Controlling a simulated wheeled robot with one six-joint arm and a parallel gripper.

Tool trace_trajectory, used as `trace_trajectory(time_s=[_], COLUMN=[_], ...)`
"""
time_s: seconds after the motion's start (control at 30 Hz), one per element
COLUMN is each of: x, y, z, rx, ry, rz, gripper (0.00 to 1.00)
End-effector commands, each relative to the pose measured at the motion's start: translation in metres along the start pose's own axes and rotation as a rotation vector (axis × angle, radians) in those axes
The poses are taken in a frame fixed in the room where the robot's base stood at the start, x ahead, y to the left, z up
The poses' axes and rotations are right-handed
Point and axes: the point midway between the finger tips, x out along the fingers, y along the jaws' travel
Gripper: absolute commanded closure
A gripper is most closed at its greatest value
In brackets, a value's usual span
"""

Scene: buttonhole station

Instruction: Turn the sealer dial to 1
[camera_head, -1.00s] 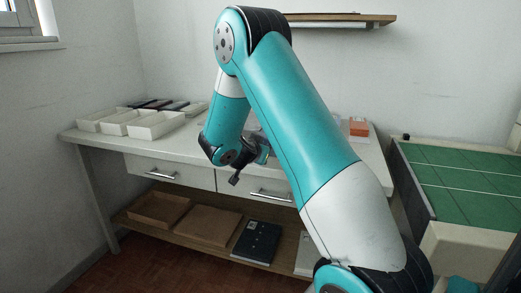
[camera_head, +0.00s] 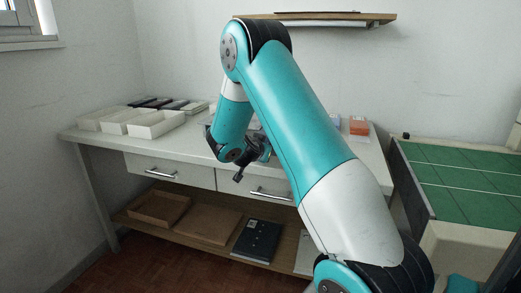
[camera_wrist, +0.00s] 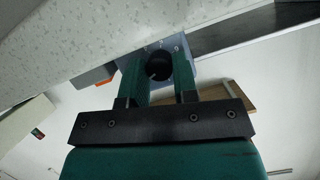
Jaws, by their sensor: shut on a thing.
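In the wrist view the sealer's dial (camera_wrist: 158,62) is a round black knob with a small pale mark near its lower edge. It sits on the blue-grey face of the sealer (camera_wrist: 201,47). My gripper (camera_wrist: 157,75) has its two green fingers on either side of the dial, shut on it. The dial's numbers cannot be read. In the head view my arm hides the dial and most of the sealer, and my gripper is mostly hidden behind the wrist.
On the white worktable (camera_head: 88,135) stand white trays (camera_head: 157,124) at the left and an orange box (camera_head: 358,126) at the right. A wooden shelf (camera_head: 345,18) hangs above. A green-topped bench (camera_head: 455,175) stands at the right. The table's front left is clear.

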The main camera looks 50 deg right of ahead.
Motion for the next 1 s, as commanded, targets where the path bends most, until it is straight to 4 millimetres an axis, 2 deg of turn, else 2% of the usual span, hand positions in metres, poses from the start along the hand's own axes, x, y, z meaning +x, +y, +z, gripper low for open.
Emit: trace_trajectory(time_s=[0.27,1.0], x=[-0.0001,0.0003], y=[-0.0005,-0.0028], z=[0.0012,0.0025], rx=[-0.087,-0.559], ry=[0.002,0.021], rz=[0.036,0.228], gripper=[0.96,0.96])
